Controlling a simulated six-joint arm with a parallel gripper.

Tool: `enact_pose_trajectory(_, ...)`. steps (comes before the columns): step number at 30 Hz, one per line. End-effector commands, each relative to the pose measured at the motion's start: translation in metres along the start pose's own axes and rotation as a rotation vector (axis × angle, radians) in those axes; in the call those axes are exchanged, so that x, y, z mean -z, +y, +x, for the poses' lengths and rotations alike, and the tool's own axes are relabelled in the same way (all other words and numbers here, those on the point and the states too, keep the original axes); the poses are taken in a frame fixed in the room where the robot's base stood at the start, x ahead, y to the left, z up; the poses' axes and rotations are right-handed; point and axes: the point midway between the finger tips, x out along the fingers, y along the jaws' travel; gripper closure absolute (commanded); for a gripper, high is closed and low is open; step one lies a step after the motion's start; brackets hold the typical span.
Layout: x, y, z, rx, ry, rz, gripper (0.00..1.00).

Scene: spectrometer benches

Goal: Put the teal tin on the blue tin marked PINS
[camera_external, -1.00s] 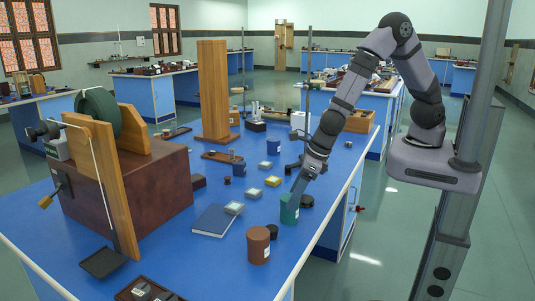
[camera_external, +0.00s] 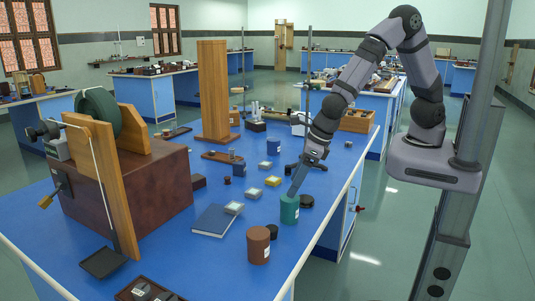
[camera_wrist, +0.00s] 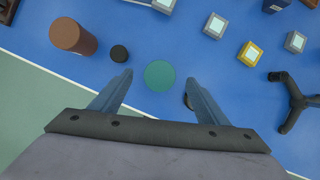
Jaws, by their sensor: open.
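The teal tin (camera_external: 289,212) stands upright on the blue bench near its right edge. In the wrist view its round top (camera_wrist: 160,75) lies between and beyond my fingertips. My gripper (camera_external: 294,193) is open and empty, just above the tin; its two fingers (camera_wrist: 158,80) are spread wide on either side. A blue tin (camera_external: 273,147) with a pale label stands farther back on the bench. Another small blue thing (camera_external: 239,169) stands left of it, and a labelled blue thing (camera_wrist: 272,6) shows at the wrist view's top edge. I cannot read PINS on either.
A brown tin (camera_external: 258,246) and a black disc (camera_external: 272,231) are in front of the teal tin; a dark round piece (camera_external: 306,202) is close on its right. Small pale-topped boxes (camera_external: 252,193), a yellow one (camera_external: 272,181) and a black tripod foot (camera_wrist: 295,100) are nearby.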

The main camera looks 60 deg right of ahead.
Motion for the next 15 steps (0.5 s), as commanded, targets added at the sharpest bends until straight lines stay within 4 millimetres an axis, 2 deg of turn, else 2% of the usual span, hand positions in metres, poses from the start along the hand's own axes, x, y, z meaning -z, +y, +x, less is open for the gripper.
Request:
enact_pose_trajectory(9, -0.028, 0.001, -0.066, -0.006, -0.005, 0.002, 0.31)
enact_pose_trajectory(15, 0.004, -0.010, -0.045, 0.120, 0.049, 0.021, 0.31)
